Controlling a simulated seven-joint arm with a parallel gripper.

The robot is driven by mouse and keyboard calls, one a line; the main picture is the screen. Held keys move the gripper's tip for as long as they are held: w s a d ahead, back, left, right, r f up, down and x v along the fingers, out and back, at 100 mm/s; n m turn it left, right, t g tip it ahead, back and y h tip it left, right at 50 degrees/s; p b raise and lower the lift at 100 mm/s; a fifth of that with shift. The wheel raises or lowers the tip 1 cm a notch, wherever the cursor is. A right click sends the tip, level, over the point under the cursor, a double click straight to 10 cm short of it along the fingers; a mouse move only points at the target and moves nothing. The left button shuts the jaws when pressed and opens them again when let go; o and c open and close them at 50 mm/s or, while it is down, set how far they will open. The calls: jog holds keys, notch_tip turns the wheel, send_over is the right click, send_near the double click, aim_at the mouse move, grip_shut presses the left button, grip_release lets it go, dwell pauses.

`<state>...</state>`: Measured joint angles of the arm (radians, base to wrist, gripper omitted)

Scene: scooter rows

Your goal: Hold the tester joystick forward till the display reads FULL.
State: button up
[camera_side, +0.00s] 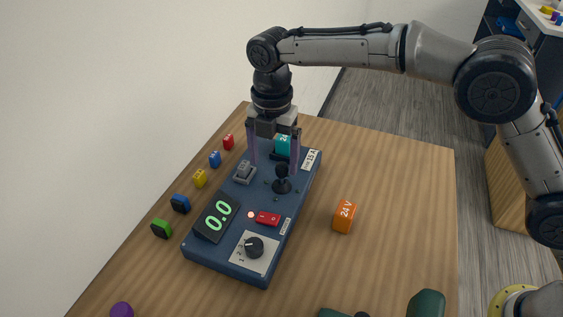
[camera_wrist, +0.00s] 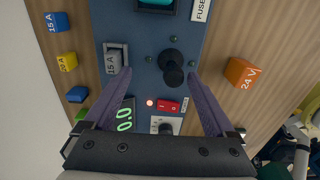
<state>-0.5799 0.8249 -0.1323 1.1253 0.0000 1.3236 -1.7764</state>
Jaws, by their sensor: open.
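The blue tester (camera_side: 225,253) lies on the wooden table. Its black joystick (camera_side: 282,175) stands on the panel and looks about upright; it also shows in the wrist view (camera_wrist: 171,62). The display (camera_side: 217,216) reads 0.0 in green digits. My gripper (camera_side: 274,168) is above the panel, pointing down, with its fingers apart and nothing held. In the wrist view the joystick knob appears between the fingertips (camera_wrist: 158,75), nearer the right one. I cannot tell whether a finger touches it.
Several coloured fuses line the left. An orange 24 V block (camera_side: 345,214) sits right; table beyond is clear.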

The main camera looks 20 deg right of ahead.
jog(key=shift+w+a, duration=0.15)
jog(key=shift+a, duration=0.05)
jog(key=shift+w+a, duration=0.5)
jog(key=shift+w, duration=0.1)
dwell(3.0)
jog(key=shift+s+d, duration=1.3)
jog(key=shift+s, duration=0.05)
jog(key=shift+r, duration=3.55)
